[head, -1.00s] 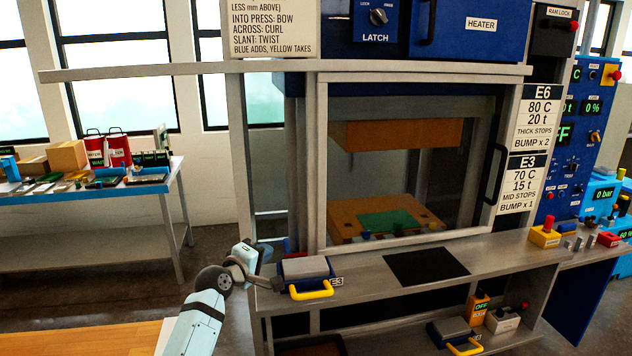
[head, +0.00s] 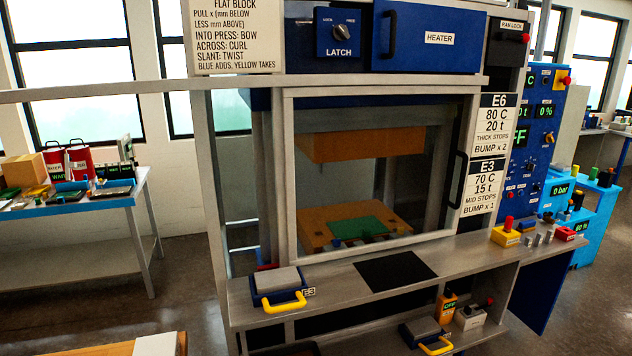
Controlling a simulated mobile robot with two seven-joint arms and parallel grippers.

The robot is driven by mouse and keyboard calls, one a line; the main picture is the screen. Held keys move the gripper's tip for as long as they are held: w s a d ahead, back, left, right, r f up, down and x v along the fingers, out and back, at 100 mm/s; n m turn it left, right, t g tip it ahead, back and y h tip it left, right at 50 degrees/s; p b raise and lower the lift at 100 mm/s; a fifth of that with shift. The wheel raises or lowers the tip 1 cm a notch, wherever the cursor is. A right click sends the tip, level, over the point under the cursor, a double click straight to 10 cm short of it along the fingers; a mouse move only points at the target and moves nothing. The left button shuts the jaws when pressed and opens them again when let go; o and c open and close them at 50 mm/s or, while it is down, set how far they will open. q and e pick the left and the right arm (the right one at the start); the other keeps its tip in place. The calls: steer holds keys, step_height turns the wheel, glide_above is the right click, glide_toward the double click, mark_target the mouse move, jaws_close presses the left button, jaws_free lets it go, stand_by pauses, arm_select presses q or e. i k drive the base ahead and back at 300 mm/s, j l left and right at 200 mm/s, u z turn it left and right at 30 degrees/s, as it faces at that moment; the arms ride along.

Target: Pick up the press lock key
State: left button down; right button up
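I cannot make out a press lock key for certain. A RAM LOCK box (head: 506,33) with a red knob (head: 525,38) is high on the press's right side; whether a key sits in it is too small to tell. The press (head: 290,180) stands in the middle with its clear front door closed over an orange upper block and a lower block with a green sheet. Neither of my grippers is in view.
A grey shelf (head: 330,286) runs before the press, carrying a blue-and-grey box with a yellow handle (head: 286,301), a black mat (head: 395,271) and a yellow box with a red button (head: 505,235). A blue control panel (head: 531,150) is at right. Open floor shows at lower left.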

mark_target(508, 223)
steer(key=i+l+z, duration=0.5)
steer(key=l+z, duration=0.2)
steer(key=i+l+z, duration=0.3)
steer(key=j, duration=0.1)
